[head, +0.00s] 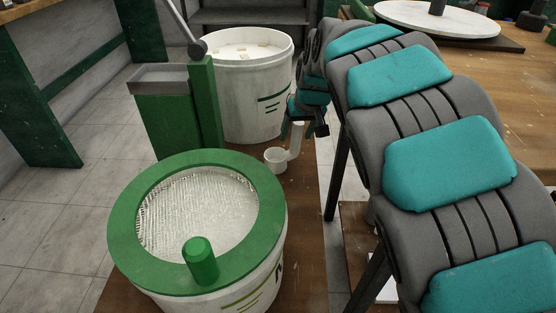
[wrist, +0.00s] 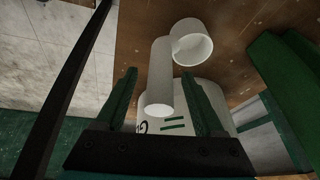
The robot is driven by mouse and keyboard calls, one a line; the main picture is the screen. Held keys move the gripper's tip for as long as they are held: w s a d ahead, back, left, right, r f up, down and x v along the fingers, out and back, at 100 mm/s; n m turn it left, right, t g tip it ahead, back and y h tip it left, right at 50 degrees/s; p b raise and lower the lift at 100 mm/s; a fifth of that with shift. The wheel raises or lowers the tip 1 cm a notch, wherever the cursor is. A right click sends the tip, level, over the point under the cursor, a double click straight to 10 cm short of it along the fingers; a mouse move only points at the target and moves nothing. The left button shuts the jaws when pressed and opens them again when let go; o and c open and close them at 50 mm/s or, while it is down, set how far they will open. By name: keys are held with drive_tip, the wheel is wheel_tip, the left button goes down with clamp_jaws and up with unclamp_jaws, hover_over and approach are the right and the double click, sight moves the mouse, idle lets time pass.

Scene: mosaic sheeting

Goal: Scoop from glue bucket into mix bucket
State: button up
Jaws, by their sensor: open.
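A white scoop with a round cup and a thick handle (head: 296,139) is beside the far bucket. In the wrist view its handle (wrist: 161,70) lies between the two green fingers of my gripper (wrist: 158,75), with gaps on both sides; its cup (wrist: 190,44) is beyond the fingertips. My gripper (head: 303,112) is open. A white bucket (head: 262,110) at the back holds white contents with pale bits on top. A nearer white bucket (head: 250,297) has a green ring, a mesh and a green knob. I cannot tell which is glue or mix.
A green stand with a grey tray (head: 160,75) and lever is left of the far bucket. The brown board (head: 308,215) has bare room right of the near bucket. A wooden table (head: 520,95) with a white disc (head: 400,14) is at the right.

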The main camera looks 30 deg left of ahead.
drive_tip(key=shift+c, duration=0.2)
drive_tip(key=shift+r, duration=0.1)
clamp_jaws()
idle(0.4)
